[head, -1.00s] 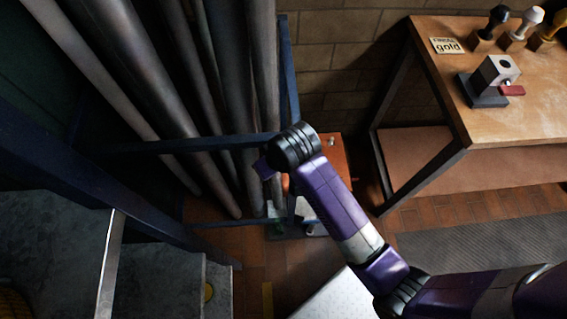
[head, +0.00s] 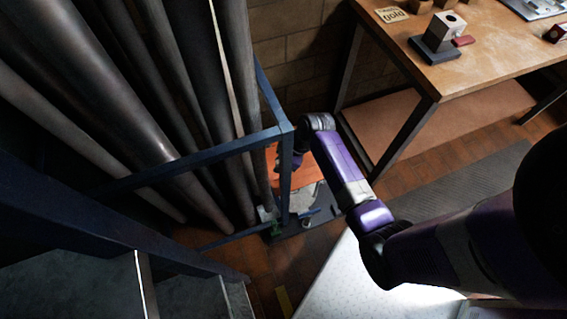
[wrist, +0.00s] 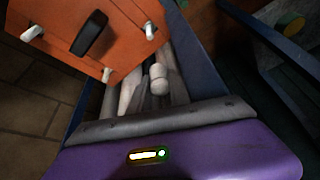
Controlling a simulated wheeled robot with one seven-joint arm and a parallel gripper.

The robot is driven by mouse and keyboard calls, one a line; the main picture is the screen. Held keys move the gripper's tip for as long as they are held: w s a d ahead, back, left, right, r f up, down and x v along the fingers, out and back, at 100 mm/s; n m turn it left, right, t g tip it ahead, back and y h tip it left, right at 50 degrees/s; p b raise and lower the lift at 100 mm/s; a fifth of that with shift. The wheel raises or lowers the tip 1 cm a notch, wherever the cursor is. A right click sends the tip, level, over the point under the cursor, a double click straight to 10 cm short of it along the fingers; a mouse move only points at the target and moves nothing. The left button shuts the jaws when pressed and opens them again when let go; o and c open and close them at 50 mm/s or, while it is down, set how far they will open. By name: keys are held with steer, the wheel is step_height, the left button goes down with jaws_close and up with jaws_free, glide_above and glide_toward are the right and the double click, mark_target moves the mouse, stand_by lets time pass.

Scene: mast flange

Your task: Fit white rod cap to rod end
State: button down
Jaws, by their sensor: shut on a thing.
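In the wrist view my gripper (wrist: 158,98) points away from the camera, and its purple body fills the bottom. A pale, rounded piece that looks like the white rod cap (wrist: 159,78) sits between its pale fingers, and the gripper is shut on it. In the head view my arm reaches down behind the blue frame's corner post, and the gripper and cap are hidden there. I cannot make out a rod end to match the cap in either view.
Several long grey pipes (head: 160,85) stand in a blue metal frame (head: 205,158) at left. An orange box (wrist: 90,30) with a black handle is close to the gripper. A wooden workbench (head: 480,60) stands at upper right, with a grey block fixture (head: 437,38) on it.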

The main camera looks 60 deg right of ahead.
steer(key=shift+s+d+f, duration=0.35)
steer(key=shift+d+f, duration=0.2)
steer(key=shift+r, duration=0.1)
steer(key=b, duration=0.4)
glide_above(283, 176)
steer(key=shift+s+d+f, duration=0.1)
steer(key=shift+s+f, duration=0.05)
steer(key=shift+f, duration=2.8)
steer(key=shift+f+b, duration=1.65)
steer(key=shift+f, duration=0.55)
steer(key=c, duration=1.1)
jaws_free()
steer(key=shift+c, duration=0.2)
steer(key=shift+r, duration=0.15)
steer(key=p+v, duration=0.1)
steer(key=v, duration=0.6)
steer(key=shift+s+r, duration=0.15)
steer(key=shift+r, duration=0.1)
steer(key=shift+d, duration=0.1)
